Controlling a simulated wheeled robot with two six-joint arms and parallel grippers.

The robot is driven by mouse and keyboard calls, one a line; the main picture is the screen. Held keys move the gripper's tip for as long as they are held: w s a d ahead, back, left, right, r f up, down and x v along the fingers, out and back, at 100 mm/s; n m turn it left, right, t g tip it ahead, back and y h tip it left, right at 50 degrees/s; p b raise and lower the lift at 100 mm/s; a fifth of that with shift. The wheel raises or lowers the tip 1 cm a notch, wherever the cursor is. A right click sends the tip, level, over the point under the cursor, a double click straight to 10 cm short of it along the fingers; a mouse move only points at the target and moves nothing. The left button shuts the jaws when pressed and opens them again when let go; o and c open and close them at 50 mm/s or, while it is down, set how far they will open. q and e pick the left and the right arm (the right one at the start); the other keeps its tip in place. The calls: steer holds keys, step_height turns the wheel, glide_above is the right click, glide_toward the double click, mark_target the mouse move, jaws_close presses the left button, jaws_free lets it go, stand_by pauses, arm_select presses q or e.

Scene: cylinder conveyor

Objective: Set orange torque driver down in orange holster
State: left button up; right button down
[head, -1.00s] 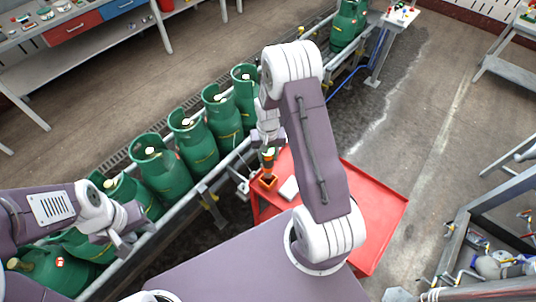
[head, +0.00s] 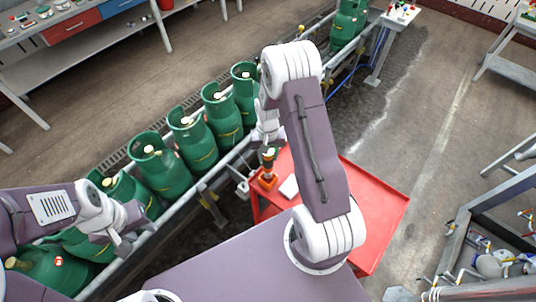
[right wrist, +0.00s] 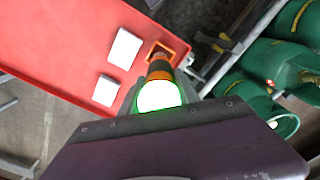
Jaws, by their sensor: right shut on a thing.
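The orange torque driver (head: 268,164) stands roughly upright, with its lower end at the orange holster (head: 267,182) on the red cart. In the right wrist view, the driver (right wrist: 160,76) shows an orange band, a dark lower part and a bright, green-rimmed top. Its lower end appears inside the square rim of the holster (right wrist: 174,46); how deep is hidden. My right gripper (head: 268,148) is shut on the driver's upper part, directly above the holster. My left gripper (head: 126,241) hangs near the conveyor's front rail, empty, with its fingers apart.
The red cart (head: 370,208) carries a white block (head: 289,187) beside the holster; the right wrist view shows two pale blocks (right wrist: 124,48). Green gas cylinders (head: 190,139) line the conveyor just left of the cart. The cart's right part is clear.

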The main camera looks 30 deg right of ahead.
mark_target(268, 165)
steer(key=shift+f+b, duration=1.35)
steer(key=shift+f, duration=0.75)
steer(key=shift+f+b, duration=1.2)
steer(key=shift+f, duration=0.35)
steer(key=c, duration=0.8)
jaws_free()
steer(key=shift+r, duration=0.1)
